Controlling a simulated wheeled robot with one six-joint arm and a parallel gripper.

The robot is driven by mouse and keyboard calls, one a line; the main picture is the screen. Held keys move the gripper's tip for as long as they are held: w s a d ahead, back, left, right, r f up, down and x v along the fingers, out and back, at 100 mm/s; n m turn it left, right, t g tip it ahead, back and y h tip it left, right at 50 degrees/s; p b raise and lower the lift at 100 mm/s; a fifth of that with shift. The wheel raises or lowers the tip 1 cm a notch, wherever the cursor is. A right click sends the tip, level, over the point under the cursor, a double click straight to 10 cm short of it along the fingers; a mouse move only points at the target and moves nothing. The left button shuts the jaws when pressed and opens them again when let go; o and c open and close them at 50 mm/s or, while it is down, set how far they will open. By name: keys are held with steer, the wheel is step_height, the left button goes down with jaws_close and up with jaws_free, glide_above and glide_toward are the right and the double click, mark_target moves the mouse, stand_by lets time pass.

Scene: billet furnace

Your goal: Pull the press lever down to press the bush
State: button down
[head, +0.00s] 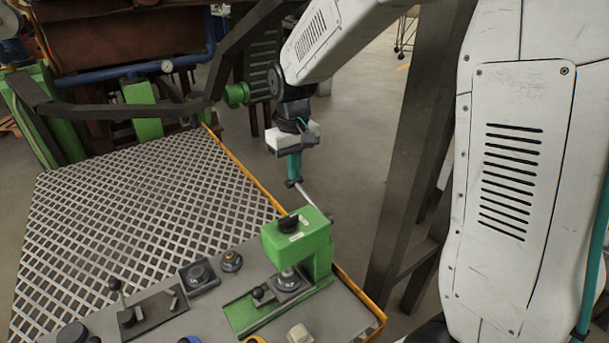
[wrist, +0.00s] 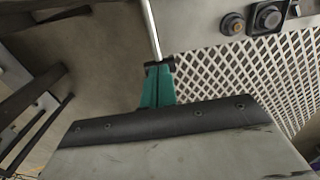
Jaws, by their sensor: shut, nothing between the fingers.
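The green press (head: 297,243) stands at the console's right side. Its pale metal lever (head: 308,194) slants up and left from behind the press head to a dark end by my fingertips. The lever also shows in the wrist view (wrist: 151,30), running up from my gripper. My gripper (head: 293,180), with teal fingers, points down and is shut at the lever's end. I cannot tell whether it touches the lever. In the wrist view my gripper (wrist: 157,68) overlaps the dark end. A round metal piece (head: 288,281) sits under the press head; I cannot make out the bush separately.
The console (head: 335,315) carries a small black lever (head: 116,290) and several knobs, including one with a yellowish base (head: 231,261). A white lattice panel (head: 140,215) lies to the left. A dark slanted post (head: 412,150) stands right of my gripper. Open floor (head: 355,130) shows behind.

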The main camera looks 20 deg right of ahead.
steer(key=shift+f, duration=0.7)
steer(key=shift+w+f, duration=0.15)
steer(key=shift+f, duration=0.95)
stand_by(1.5)
steer(key=shift+r, duration=0.1)
steer(key=shift+r, duration=4.75)
step_height(320, 180, up, 5)
